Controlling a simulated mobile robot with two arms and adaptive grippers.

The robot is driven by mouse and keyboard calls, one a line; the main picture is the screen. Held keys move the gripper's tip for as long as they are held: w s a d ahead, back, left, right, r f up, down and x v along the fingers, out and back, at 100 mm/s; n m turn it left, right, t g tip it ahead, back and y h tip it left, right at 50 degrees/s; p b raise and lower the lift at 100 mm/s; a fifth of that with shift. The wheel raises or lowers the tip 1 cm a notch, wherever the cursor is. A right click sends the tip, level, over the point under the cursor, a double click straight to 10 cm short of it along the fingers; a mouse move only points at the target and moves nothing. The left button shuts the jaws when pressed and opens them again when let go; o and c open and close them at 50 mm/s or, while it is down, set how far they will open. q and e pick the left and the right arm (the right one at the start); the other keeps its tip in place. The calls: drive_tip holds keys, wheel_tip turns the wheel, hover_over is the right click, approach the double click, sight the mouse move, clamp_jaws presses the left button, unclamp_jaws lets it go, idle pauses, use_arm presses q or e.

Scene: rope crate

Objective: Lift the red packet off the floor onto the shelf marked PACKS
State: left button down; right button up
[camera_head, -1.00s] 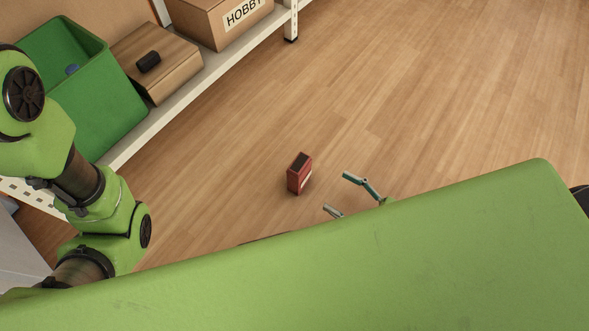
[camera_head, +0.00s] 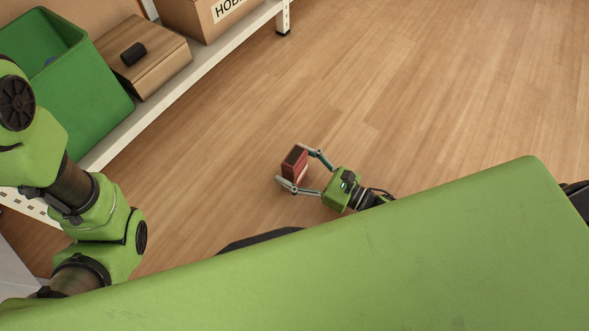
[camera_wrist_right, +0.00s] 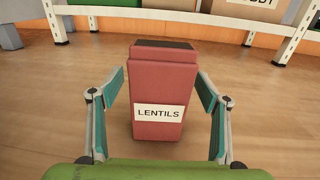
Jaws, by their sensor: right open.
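The red packet (camera_head: 295,163) stands upright on the wooden floor in the head view. In the right wrist view the red packet (camera_wrist_right: 160,85) carries a white label reading LENTILS. My right gripper (camera_head: 298,168) is open, with one finger on each side of the packet. In the right wrist view the fingers of my right gripper (camera_wrist_right: 163,108) show gaps to the packet on both sides. My left arm shows at the left of the head view, but its gripper is out of view. No shelf marked PACKS can be read here.
A white shelf unit (camera_head: 187,86) runs along the upper left. It bears a green bin (camera_head: 95,100), a wooden box (camera_head: 165,72) with a small black object (camera_head: 133,54), and a cardboard box (camera_head: 200,18) with a partly cut-off label. The floor right of the packet is clear.

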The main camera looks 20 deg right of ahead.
drive_tip(key=c, duration=1.4)
drive_tip(key=shift+r, duration=0.1)
drive_tip(key=shift+c, duration=0.2)
